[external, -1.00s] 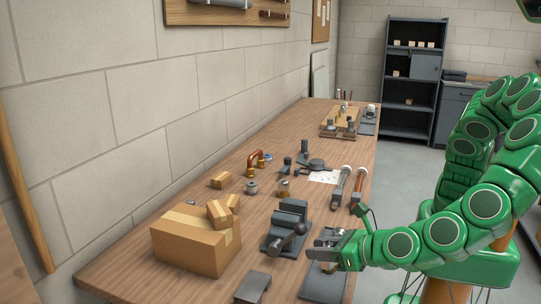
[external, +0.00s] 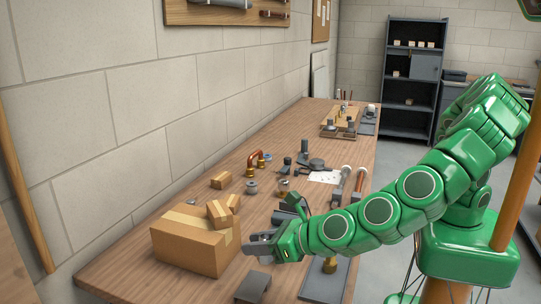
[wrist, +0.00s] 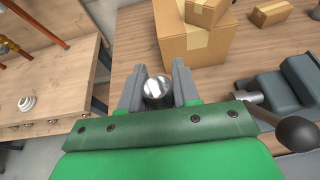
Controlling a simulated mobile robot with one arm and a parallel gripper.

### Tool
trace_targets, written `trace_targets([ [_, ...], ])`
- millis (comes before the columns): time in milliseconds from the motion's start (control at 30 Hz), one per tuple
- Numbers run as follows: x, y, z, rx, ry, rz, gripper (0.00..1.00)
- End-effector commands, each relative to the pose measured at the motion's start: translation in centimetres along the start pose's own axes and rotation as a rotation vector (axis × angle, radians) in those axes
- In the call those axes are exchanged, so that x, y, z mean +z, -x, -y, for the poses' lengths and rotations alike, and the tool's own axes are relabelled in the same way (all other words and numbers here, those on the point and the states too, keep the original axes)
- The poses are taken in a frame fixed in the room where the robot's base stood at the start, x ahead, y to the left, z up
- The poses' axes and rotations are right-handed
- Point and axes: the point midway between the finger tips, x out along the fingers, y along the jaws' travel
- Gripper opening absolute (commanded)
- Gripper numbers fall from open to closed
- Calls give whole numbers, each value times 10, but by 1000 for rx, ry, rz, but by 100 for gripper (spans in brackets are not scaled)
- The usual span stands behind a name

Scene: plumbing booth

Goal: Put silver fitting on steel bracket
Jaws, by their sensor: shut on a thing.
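My gripper (external: 262,243) hangs over the near part of the workbench, between the large cardboard box and the vise. In the wrist view, my gripper (wrist: 158,84) is shut on a shiny round silver fitting (wrist: 157,92), which sits between the two grey fingers. The fitting is hard to make out in the external view. A grey angular metal piece (external: 252,287), possibly the steel bracket, lies at the near edge of the bench, just below my gripper in the picture. I cannot tell for certain that it is the bracket.
A large cardboard box (external: 195,245) with smaller boxes on it stands left of my gripper. The dark vise (wrist: 285,92) is to the right, its handle sticking out. A brass fitting (external: 330,265) stands on a dark plate (external: 318,284). Several fittings and tools lie farther back.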

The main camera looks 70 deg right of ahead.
Motion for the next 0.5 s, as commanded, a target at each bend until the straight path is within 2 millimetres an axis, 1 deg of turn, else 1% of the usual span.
trace_targets([
  [33,3,-8,-1,7,3,0,0],
  [100,6,-14,-4,19,12,1,0],
  [300,11,-25,-9,39,24,3,0],
  [367,8,-27,-9,40,25,3,0],
  [500,-6,-34,-9,40,27,1,0],
])
